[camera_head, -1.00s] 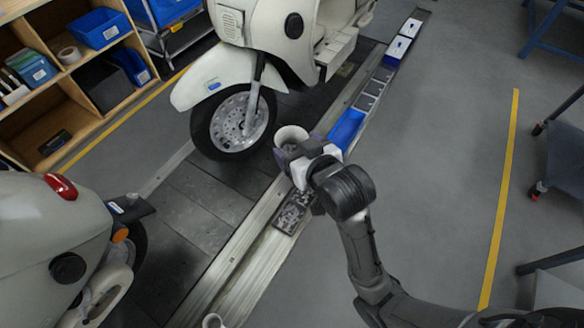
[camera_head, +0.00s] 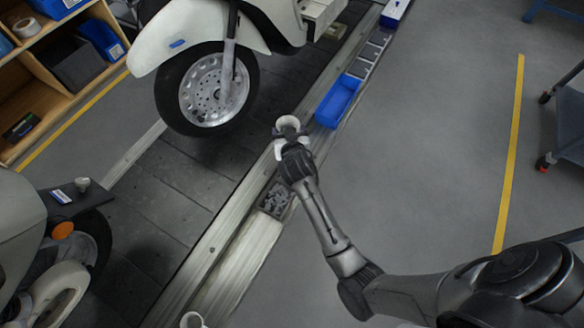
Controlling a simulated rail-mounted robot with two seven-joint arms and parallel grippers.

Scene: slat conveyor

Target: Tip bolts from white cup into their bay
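A white cup (camera_head: 289,122) is at the end of my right arm, above the rail beside the conveyor, with its round opening showing. My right gripper (camera_head: 290,137) is at the cup's near side and appears shut on it. The cup's contents cannot be made out. Just nearer, a dark bay (camera_head: 275,199) in the rail holds grey bolt-like pieces; my forearm passes beside it. A second white cup or mug (camera_head: 192,320) is cut off at the bottom edge. My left gripper is not in view.
A blue bin (camera_head: 338,101) sits in the rail just beyond the cup, with divided compartments (camera_head: 372,52) and a white-and-blue box (camera_head: 396,10) farther along. A white scooter's front wheel (camera_head: 207,94) stands left of the cup.

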